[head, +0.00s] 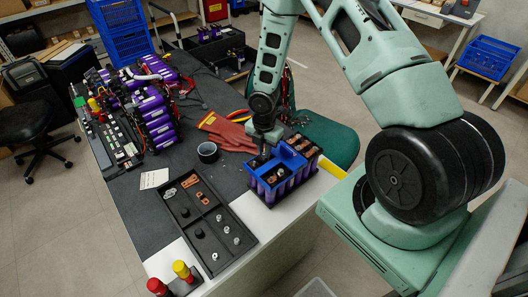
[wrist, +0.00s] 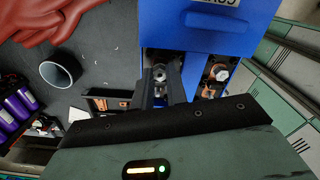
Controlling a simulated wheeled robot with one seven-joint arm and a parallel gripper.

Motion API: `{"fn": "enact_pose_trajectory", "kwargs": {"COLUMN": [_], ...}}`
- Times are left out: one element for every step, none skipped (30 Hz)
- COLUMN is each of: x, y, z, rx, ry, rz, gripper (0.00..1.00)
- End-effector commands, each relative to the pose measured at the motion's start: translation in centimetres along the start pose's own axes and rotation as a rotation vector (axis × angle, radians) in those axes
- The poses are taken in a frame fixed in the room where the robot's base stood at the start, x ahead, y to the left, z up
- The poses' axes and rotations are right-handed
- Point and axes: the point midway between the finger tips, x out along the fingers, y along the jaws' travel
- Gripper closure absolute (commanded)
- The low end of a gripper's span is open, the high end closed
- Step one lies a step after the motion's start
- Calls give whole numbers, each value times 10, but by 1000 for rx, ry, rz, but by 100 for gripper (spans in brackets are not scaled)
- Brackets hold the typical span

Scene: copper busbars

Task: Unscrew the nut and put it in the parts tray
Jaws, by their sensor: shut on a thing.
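My gripper (wrist: 160,80) is pointed down at the battery module, with its two dark fingers shut on a small metal nut (wrist: 159,73). In the wrist view the nut sits beside the module's blue cover (wrist: 190,28); whether it is still on its stud I cannot tell. In the head view my gripper (head: 260,157) is over the left end of the purple and blue battery module (head: 287,178), and the nut is hidden. The black parts tray (head: 221,262) lies left of the module, with copper bars and several small metal and black parts in its compartments.
Red gloves (head: 228,134) and a black tape roll (head: 208,152) lie behind the tray. A large purple battery pack (head: 150,110) fills the table's far left. Red and yellow capped items (head: 181,271) stand at the front.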

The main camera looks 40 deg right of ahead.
Motion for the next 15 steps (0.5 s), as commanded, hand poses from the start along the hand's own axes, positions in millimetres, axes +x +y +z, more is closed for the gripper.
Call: {"fn": "enact_pose_trajectory", "kwargs": {"x": [0,0,-1,-1,-1,-2,-2,-2,-2,-2,-2,-1,-1,-1,0], "y": [0,0,0,0,0,0,0,0,0,0,0,0,0,0,0], "z": [0,0,0,0,-1,-1,-1,-1,0,0,0,0,0,0,0], "rx": [8,3,-10,-26,-47,-79,-105,-130,-161,-185,-206,-231,-247,-259,-272], "ry": [0,0,0,0,1,1,1,1,1,1,1,1,1,1,0], "rz": [0,0,0,0,0,0,0,0,0,0,0,0,0,1,1], "gripper": [100,100,100,100,100,100,100,100,100,100,100,100,100,100,100]}}
